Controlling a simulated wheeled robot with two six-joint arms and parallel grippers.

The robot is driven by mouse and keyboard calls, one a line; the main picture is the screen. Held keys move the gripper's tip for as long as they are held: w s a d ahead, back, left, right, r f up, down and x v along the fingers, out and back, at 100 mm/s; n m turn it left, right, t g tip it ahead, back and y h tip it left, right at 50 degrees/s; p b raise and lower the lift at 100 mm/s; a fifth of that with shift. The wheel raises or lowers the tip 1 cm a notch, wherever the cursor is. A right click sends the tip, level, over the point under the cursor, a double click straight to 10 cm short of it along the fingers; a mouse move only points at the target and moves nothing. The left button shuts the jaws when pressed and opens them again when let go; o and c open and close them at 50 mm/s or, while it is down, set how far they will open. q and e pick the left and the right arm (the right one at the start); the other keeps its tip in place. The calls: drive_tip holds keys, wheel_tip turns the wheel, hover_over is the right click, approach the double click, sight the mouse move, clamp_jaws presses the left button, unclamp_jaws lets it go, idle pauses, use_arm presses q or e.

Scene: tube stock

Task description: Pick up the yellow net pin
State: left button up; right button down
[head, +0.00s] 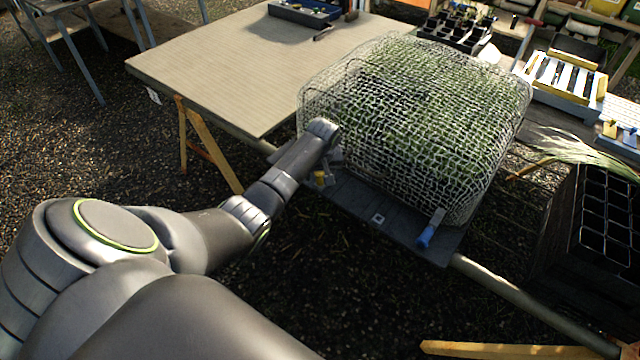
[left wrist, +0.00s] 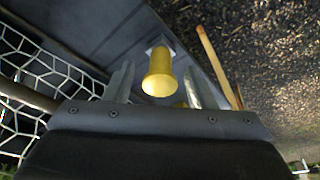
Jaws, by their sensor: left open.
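The yellow net pin (head: 319,178) stands at the near left edge of the dark tray base, beside the net. In the left wrist view the yellow net pin (left wrist: 158,74) shows its round head between my two grey fingers, with a gap on each side. My left gripper (head: 327,163) is open at the net's left corner, and the arm hides part of it in the head view. A small second yellow patch shows below the pin's head in the wrist view; I cannot tell what it is. My right gripper is not in view.
A white wire net (head: 415,110) domes over green plants on a dark base (head: 375,208). A blue pin (head: 432,228) stands at its near right corner. Black crates (head: 590,230) are stacked at right.

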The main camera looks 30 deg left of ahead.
use_arm(q)
drive_tip(key=c, duration=1)
drive_tip(key=shift+o, duration=0.2)
wheel_tip(320, 180, up, 10)
drive_tip(key=shift+r, duration=0.1)
